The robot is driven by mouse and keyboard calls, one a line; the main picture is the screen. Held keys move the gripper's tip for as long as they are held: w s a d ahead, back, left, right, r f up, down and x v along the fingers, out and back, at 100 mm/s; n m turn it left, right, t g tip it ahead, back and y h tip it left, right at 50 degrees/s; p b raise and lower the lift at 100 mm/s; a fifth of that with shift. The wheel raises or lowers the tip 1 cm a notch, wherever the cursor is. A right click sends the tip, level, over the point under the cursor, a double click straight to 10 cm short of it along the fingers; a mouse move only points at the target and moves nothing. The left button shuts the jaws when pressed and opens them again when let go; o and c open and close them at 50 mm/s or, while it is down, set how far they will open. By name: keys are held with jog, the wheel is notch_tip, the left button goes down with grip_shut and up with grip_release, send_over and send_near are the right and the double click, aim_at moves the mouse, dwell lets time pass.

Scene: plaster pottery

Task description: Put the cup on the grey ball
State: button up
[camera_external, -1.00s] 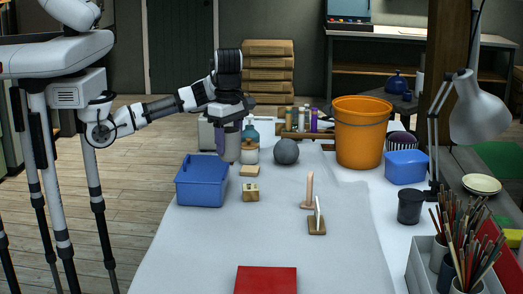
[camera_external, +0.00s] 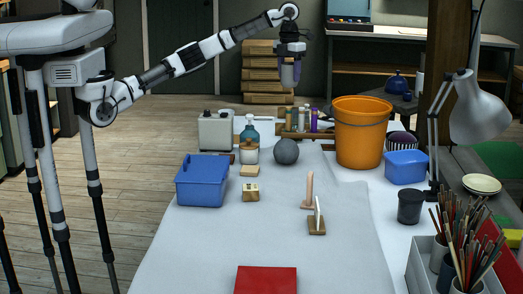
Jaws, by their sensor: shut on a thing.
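The grey ball (camera_external: 286,151) rests on the white-covered table, beside a white jar with a brown lid. My gripper (camera_external: 290,62) is raised high above and slightly right of the ball, pointing down. It is shut on a small greyish cup (camera_external: 288,77), which hangs well clear of the ball.
An orange bucket (camera_external: 360,135) stands right of the ball. The jar (camera_external: 249,153), a blue bottle (camera_external: 250,130) and a white canister (camera_external: 215,131) stand to its left. Several small bottles (camera_external: 300,121) stand behind it. A blue box (camera_external: 202,181) is at the left.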

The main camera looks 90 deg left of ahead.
jog(key=shift+s+a+f+n, duration=0.15)
jog(key=shift+a, duration=0.35)
jog(key=shift+s+a+f+n, duration=0.15)
jog(key=shift+a, duration=0.35)
send_over(288, 139)
notch_tip(288, 139, down, 14)
jog(key=shift+d+f, duration=0.15)
jog(key=shift+f, duration=2.45)
jog(key=o, duration=1.1)
jog(key=shift+f+p, duration=0.15)
jog(key=shift+p, duration=0.15)
jog(key=shift+c, duration=0.2)
notch_tip(288, 139, up, 12)
jog(key=b, duration=0.1)
